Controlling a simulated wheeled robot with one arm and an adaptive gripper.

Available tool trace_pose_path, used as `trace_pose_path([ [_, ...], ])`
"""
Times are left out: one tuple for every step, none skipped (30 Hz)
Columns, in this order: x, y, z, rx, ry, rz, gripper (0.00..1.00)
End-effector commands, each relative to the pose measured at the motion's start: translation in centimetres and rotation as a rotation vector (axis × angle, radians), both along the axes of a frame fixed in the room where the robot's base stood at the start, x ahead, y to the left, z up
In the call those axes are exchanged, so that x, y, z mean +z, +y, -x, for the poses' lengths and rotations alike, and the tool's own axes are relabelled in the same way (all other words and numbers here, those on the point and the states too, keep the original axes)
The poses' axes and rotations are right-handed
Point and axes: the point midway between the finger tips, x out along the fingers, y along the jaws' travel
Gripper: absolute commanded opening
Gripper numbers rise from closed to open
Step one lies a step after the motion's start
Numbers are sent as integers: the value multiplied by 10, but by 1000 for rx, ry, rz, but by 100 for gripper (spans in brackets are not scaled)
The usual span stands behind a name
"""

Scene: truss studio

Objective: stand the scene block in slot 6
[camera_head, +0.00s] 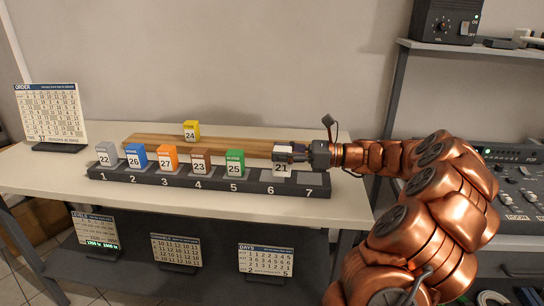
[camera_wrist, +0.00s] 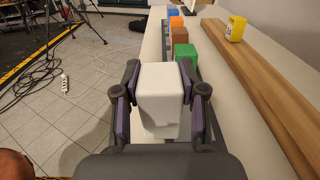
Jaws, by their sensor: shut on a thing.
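My gripper (camera_head: 292,155) is shut on the white scene block numbered 21 (camera_head: 281,170), at slot 6 of the dark slotted rack (camera_head: 225,187). In the wrist view the white block (camera_wrist: 160,95) sits upright between both fingers. In the head view its lower end is at the rack; I cannot tell whether it is fully seated. Slots 1 to 5 hold grey block 22 (camera_head: 107,154), blue block 26 (camera_head: 136,156), orange block 27 (camera_head: 168,158), brown block 23 (camera_head: 201,162) and green block 25 (camera_head: 235,164). Slot 7 (camera_head: 310,182) looks empty.
A yellow block 24 (camera_head: 191,131) stands on a wooden board (camera_head: 160,143) behind the rack. An order board (camera_head: 50,113) stands at the left of the white table (camera_head: 95,205). A shelf with equipment (camera_head: 445,28) is at the right.

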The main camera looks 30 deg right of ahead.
Motion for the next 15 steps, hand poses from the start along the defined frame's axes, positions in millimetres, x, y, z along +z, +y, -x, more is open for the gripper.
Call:
trace_pose_path([
  [-2,-1,-11,3,3,1,3],
  [-3,-2,-16,3,4,0,3],
  [-5,-2,-24,5,5,0,3],
  [-5,-2,-29,5,4,0,3],
  [-5,-3,-34,6,3,1,3],
  [-5,-5,-39,3,2,2,3],
  [-5,-6,-43,2,1,2,3],
  [-5,-6,-46,3,1,2,3],
  [-6,-6,-50,4,2,1,3],
  [-6,-6,-53,4,1,0,3],
  [-6,-7,-55,4,2,-1,3],
  [-6,-7,-56,4,2,-1,3],
  [-7,-7,-57,5,2,-2,3],
  [-7,-7,-57,5,2,-2,3],
  [-9,-7,-58,5,3,-1,3],
])
